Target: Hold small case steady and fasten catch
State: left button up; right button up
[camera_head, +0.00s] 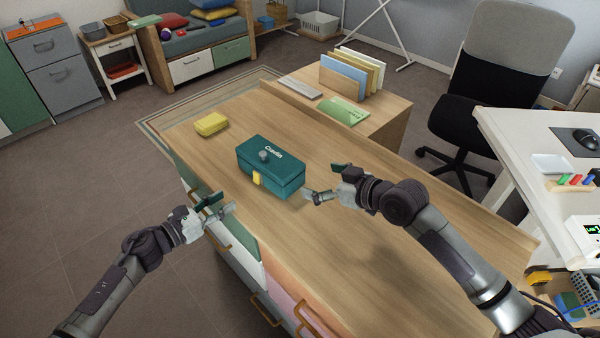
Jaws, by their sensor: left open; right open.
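A small teal case (262,177) with white lettering and a grey round knob on its lid stands on the wooden desk top (365,230). Its lid looks down. My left gripper (222,207) is open and empty, to the left of and in front of the case, near the desk's front edge. My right gripper (322,182) is open and empty, just right of the case, with a fingertip near its right side. I cannot tell whether that fingertip touches the case.
A yellow block-like item (211,124) lies on the desk behind and left of the case. A lower cabinet behind holds a file rack (345,77), a green booklet (343,111) and a grey keyboard-like item (300,88). The desk right of my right gripper is clear.

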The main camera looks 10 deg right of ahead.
aim_at(295, 172)
jog(key=x, duration=1)
jog(key=shift+a, duration=0.1)
jog(key=c, duration=1)
pick_arm(q)
jog(key=shift+c, duration=0.4)
pick_arm(e)
jog(key=shift+c, duration=0.5)
pick_arm(q)
jog(key=shift+s+a+r, duration=0.15)
jog(key=shift+r, duration=0.1)
jog(key=c, duration=0.6)
jog(key=shift+s+a+r+m+g, duration=0.2)
jog(key=shift+r+m+g, duration=0.1)
jog(key=shift+g, duration=0.2)
grip_shut()
jog(key=shift+s+a+r+g+y, duration=0.25)
jog(key=shift+s+a+r+y, duration=0.25)
jog(key=shift+a+r+y, duration=0.2)
jog(key=shift+s+a+r+g+y, duration=0.25)
jog(key=shift+s+a+r+y, duration=0.3)
jog(key=shift+a+r, duration=0.2)
